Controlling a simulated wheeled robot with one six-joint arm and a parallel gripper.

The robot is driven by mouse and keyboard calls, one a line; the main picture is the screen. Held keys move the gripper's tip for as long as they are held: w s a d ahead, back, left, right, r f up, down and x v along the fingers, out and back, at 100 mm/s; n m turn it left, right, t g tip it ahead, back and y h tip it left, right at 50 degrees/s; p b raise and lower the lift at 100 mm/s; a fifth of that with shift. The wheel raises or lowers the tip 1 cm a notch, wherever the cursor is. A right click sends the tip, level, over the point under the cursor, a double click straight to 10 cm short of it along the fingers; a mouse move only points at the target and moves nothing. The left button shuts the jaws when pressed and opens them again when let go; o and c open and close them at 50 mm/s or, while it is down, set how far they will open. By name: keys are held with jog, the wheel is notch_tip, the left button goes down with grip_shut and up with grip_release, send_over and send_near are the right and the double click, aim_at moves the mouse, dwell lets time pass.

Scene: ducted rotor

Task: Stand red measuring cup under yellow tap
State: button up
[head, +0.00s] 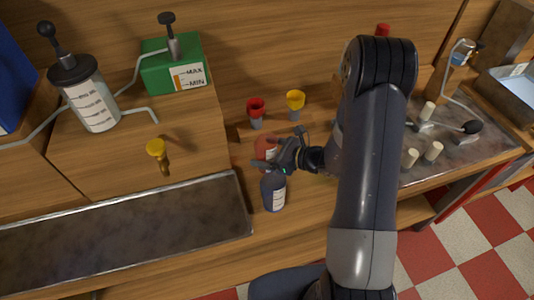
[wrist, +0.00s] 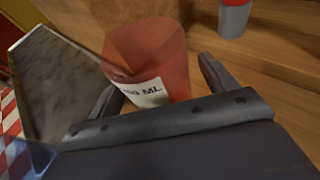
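The red measuring cup (head: 264,150) is a translucent red vessel with a white label on the wooden counter, partly covered by my gripper in the head view. In the wrist view the cup (wrist: 150,45) lies between my two fingers, its label reading "ML". My gripper (head: 281,156) looks open around the cup, with a gap showing beside the right finger; contact on the left side is unclear. The yellow tap (head: 156,148) has a yellow knob and sticks out from the wooden block at left, above a long metal tray (head: 130,226).
A dark blue labelled vessel (head: 273,192) stands just in front of my gripper. A red-topped grey piece (head: 256,110) and a yellow-topped one (head: 295,101) stand behind. A green tank (head: 175,72) and a pump cylinder (head: 92,98) sit on the block.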

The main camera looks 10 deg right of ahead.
jog(key=c, duration=1.1)
jog(key=shift+r, duration=0.15)
